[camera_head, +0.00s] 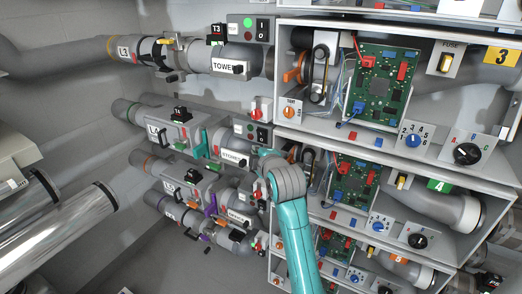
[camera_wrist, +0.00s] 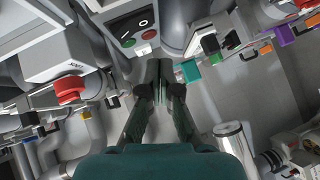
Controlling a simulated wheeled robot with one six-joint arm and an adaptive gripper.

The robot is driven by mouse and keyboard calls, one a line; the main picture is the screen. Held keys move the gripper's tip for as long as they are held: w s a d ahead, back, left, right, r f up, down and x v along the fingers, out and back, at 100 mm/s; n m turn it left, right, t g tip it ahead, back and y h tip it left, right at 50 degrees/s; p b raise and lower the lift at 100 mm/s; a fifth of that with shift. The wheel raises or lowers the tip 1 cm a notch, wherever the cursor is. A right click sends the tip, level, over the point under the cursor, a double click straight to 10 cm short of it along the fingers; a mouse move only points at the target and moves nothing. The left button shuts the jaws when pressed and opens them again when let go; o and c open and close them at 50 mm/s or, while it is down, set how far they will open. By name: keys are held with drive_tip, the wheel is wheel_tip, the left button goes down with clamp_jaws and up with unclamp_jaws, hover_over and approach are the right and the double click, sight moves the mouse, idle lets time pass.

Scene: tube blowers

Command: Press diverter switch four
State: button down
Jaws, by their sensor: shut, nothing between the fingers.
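Several tube rows stand at the left in the head view. The L4 tube (camera_head: 152,132) carries a black switch (camera_head: 180,115); its row continues to a white label that seems to read STORES (camera_head: 234,158). A grey panel with green and red buttons (camera_head: 251,132) sits beside it. No part is legibly marked as diverter switch four. In the wrist view, a panel with I and O marks and a green and a red button (camera_wrist: 135,32) lies just beyond my gripper (camera_wrist: 160,68). My gripper is shut and empty, apart from the panel as far as I can tell. In the head view my wrist hides its fingertips.
A red knob on a grey box (camera_wrist: 70,88) is left of my gripper in the wrist view. A teal piece (camera_wrist: 190,70) is close on the right. Open cabinets with green circuit boards (camera_head: 381,87) and dials fill the right of the head view. Large metal tubes (camera_head: 55,235) lie at lower left.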

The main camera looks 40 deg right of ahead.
drive_tip(key=f+v, duration=0.2)
drive_tip(key=v, duration=0.6)
drive_tip(key=shift+s+a, duration=0.25)
drive_tip(key=shift+s, duration=0.2)
